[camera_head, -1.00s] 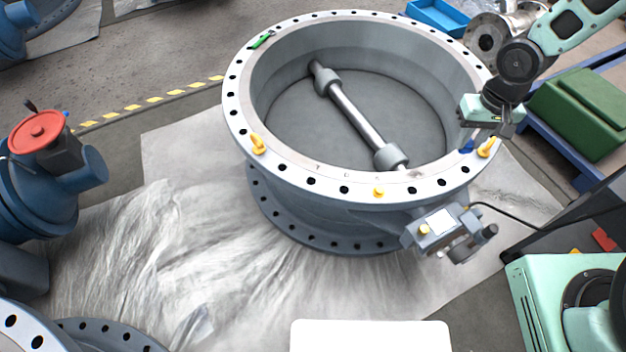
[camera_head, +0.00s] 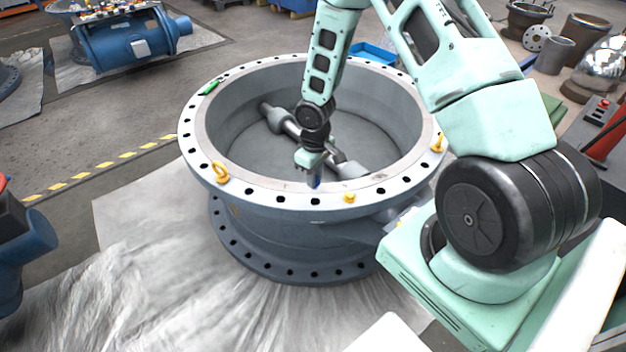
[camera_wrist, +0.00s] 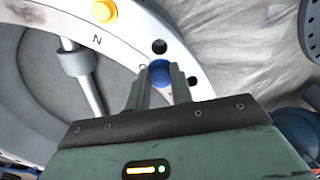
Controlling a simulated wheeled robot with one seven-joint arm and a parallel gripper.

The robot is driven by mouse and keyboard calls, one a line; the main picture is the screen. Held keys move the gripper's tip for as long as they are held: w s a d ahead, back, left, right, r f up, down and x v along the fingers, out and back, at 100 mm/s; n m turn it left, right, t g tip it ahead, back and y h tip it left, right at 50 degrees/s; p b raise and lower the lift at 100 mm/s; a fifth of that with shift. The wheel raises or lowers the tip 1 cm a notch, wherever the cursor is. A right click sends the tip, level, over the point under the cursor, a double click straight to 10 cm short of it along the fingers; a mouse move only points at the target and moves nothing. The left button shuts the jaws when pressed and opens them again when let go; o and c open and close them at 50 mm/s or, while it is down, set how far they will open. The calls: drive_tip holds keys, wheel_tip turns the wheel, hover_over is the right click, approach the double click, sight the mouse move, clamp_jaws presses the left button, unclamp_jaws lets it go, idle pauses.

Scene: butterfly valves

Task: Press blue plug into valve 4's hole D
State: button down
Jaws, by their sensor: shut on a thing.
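The large round valve (camera_head: 232,184) stands on the sheet with a pale, drilled top flange. My gripper (camera_head: 313,172) points down over the front part of this flange. It is shut on a small blue plug (camera_head: 314,182), and the plug hangs upright at its tips. In the wrist view the blue plug (camera_wrist: 159,72) sits between the two dark fingers of my gripper (camera_wrist: 160,92). Dark holes show on either side of it, and a partly hidden letter is beside it. Whether the plug touches the flange or covers a hole, I cannot tell.
A green item (camera_head: 211,87) lies on the rim at the back left. A shaft (camera_head: 285,122) crosses the valve's opening. Another blue valve (camera_head: 130,45) stands behind left.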

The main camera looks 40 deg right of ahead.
drive_tip(key=shift+f+b, duration=2.45)
drive_tip(key=shift+f, duration=0.3)
drive_tip(key=shift+s+d, duration=0.15)
drive_tip(key=shift+s, duration=0.1)
drive_tip(key=shift+f+b, duration=0.3)
drive_tip(key=shift+f, duration=0.65)
idle(0.5)
drive_tip(key=shift+f, duration=0.25)
drive_tip(key=c, duration=0.7)
unclamp_jaws()
drive_tip(key=shift+o, duration=0.2)
